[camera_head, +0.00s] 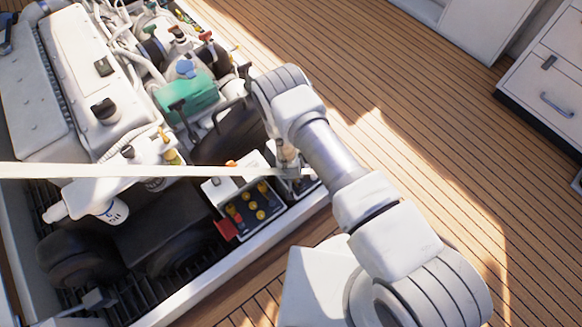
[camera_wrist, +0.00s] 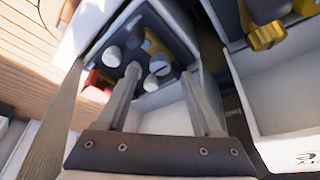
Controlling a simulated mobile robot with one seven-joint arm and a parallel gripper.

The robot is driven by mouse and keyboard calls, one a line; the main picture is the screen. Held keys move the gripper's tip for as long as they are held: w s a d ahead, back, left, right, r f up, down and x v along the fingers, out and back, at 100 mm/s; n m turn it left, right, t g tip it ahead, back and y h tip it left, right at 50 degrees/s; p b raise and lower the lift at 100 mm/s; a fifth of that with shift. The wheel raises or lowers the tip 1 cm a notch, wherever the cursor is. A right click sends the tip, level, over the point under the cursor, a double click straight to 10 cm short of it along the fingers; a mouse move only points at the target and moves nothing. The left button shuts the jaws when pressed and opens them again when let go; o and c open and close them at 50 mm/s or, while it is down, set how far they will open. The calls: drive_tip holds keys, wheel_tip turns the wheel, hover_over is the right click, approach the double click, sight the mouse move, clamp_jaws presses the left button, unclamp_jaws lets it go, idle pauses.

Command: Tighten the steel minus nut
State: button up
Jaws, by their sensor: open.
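My gripper (camera_wrist: 160,73) is open in the wrist view, its two fingers pointing at a dark panel (camera_wrist: 178,38) with several rounded grey, steel-looking heads and some yellow parts. One grey head (camera_wrist: 158,65) shows between the fingertips; contact cannot be told. I cannot tell which head is the steel minus nut, as no minus mark is readable. In the head view my gripper (camera_head: 288,160) points down over the right end of the engine hatch, and the arm and a pale bar partly hide what lies under it.
A box with yellow knobs (camera_head: 254,203) and a red part (camera_head: 227,229) sits left of my gripper in the head view. The engine (camera_head: 187,97) fills the hatch behind. A pale bar (camera_head: 120,171) crosses the hatch. Wooden deck (camera_head: 400,90) lies open to the right.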

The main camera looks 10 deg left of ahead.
drive_tip(key=p+v, duration=0.4)
drive_tip(key=v, duration=1)
drive_tip(key=shift+p, duration=0.3)
drive_tip(key=shift+w, duration=0.1)
drive_tip(key=w+d+r+y, duration=0.1)
drive_tip(key=w+r, duration=0.2)
drive_tip(key=r, duration=0.8)
drive_tip(key=w+d+r, duration=0.2)
drive_tip(key=r, duration=0.9)
drive_tip(key=w+d+r+y, duration=0.1)
drive_tip(key=w+r, duration=0.2)
drive_tip(key=r, duration=0.8)
drive_tip(key=s+d+r, duration=0.4)
drive_tip(key=d+r, duration=0.1)
drive_tip(key=r, duration=0.3)
drive_tip(key=s+d+r, duration=0.4)
drive_tip(key=d+r, duration=0.1)
drive_tip(key=r, duration=0.4)
drive_tip(key=s+d+r+t+h, duration=0.1)
drive_tip(key=s+d+r, duration=0.25)
drive_tip(key=s, duration=0.35)
drive_tip(key=s+d+r+h, duration=0.1)
drive_tip(key=s+d+r, duration=0.2)
drive_tip(key=s+d, duration=0.3)
wheel_tip(320, 180, up, 20)
drive_tip(key=a+p, duration=0.1)
drive_tip(key=p, duration=2)
drive_tip(key=shift+s+r, duration=0.2)
drive_tip(key=shift+s, duration=0.05)
